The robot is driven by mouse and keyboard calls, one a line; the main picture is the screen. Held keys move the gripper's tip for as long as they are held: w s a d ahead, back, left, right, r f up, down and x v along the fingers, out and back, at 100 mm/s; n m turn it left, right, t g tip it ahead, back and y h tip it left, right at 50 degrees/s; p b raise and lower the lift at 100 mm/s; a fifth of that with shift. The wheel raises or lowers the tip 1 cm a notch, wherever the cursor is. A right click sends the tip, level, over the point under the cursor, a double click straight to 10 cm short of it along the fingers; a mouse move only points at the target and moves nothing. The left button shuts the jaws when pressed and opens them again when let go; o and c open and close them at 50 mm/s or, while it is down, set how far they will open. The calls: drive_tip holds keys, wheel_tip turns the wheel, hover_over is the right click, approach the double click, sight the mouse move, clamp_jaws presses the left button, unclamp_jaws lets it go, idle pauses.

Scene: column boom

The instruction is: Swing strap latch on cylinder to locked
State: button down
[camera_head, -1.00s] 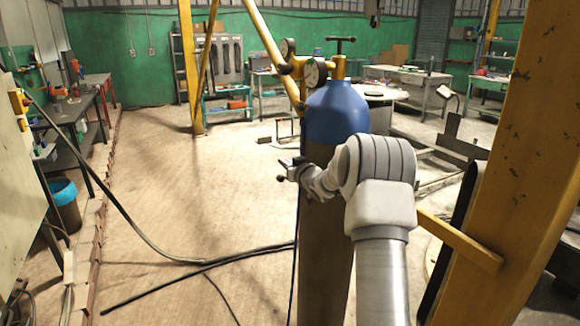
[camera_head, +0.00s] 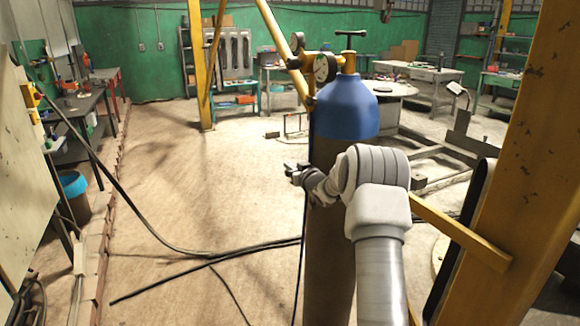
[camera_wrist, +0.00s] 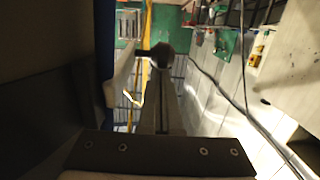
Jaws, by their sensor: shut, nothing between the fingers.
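The cylinder (camera_head: 345,110) stands upright with a blue shoulder and a brownish body, behind my arm in the head view. My gripper (camera_head: 295,172) is shut at the cylinder's left side, about mid-height in the picture. In the wrist view, my shut fingers (camera_wrist: 161,75) point at a dark round knob (camera_wrist: 163,56) on a short stem, which looks like the strap latch's handle. The knob is at or just past the fingertips; I cannot tell whether they touch. The strap is mostly hidden, and the latch's position cannot be read.
Gauges (camera_head: 322,68) and a T-handle valve top the cylinder. A yellow post (camera_head: 515,160) and bar (camera_head: 460,235) stand close on the right. Black hoses (camera_head: 210,262) lie across the floor. Open floor (camera_head: 190,200) lies to the left, with a bench (camera_head: 85,105) beyond.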

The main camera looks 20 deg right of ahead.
drive_tip(key=shift+r+p, duration=0.15)
drive_tip(key=shift+p, duration=0.6)
drive_tip(key=shift+w+g+p, duration=0.1)
drive_tip(key=shift+g+p, duration=0.5)
drive_tip(key=shift+p, duration=0.3)
drive_tip(key=shift+f, duration=0.95)
drive_tip(key=shift+r, duration=0.1)
drive_tip(key=v, duration=1.7)
drive_tip(key=shift+r+b, duration=0.3)
drive_tip(key=shift+b, duration=0.15)
drive_tip(key=shift+r, duration=0.1)
drive_tip(key=shift+r, duration=0.1)
